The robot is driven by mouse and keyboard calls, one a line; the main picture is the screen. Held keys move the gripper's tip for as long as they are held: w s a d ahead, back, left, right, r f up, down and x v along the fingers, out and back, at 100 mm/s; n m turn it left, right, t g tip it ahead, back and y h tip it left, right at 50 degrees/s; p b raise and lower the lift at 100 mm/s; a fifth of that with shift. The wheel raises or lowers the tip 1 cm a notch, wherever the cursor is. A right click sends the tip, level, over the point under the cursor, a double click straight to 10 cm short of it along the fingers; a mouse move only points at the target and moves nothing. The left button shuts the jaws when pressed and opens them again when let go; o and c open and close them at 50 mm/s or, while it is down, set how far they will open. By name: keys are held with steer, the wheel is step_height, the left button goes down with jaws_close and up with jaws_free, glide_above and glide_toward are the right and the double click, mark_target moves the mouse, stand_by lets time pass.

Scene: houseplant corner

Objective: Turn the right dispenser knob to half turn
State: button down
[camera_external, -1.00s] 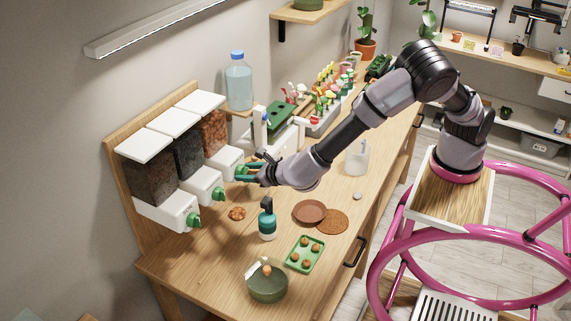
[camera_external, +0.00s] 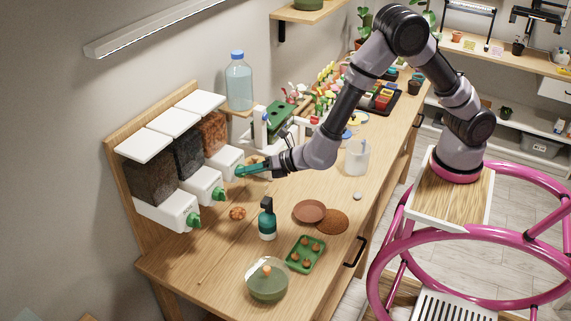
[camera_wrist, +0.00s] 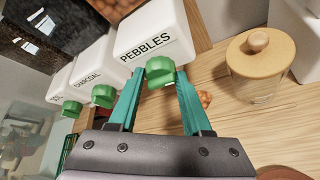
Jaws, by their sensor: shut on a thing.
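Three white dispensers hang in a row on a wooden board at the left. The right one, labelled PEBBLES in the wrist view (camera_wrist: 160,22), has a red-brown filled hopper (camera_external: 214,133). Its green knob (camera_wrist: 161,75) sits between my teal fingertips at the front of the white housing. My gripper (camera_external: 243,171) is shut on that knob, with one finger on each side; in the wrist view the fingers (camera_wrist: 162,77) also flank it. The exact angle of the knob is hard to read. The charcoal knob (camera_external: 218,193) and the leftmost knob (camera_external: 193,219) are free.
A small orange pile (camera_external: 237,213) lies below the dispensers. A dark spray bottle (camera_external: 267,221), green tray (camera_external: 318,244), bowl (camera_external: 266,287) and brown saucers (camera_external: 309,211) stand on the bench. A wooden-lidded jar (camera_wrist: 259,55) is beside my gripper in the wrist view.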

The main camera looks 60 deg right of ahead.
steer(key=shift+m+y, duration=0.4)
steer(key=shift+w, duration=0.1)
stand_by(0.3)
steer(key=shift+c, duration=1.8)
jaws_free()
steer(key=v, duration=1.1)
steer(key=shift+f, duration=0.1)
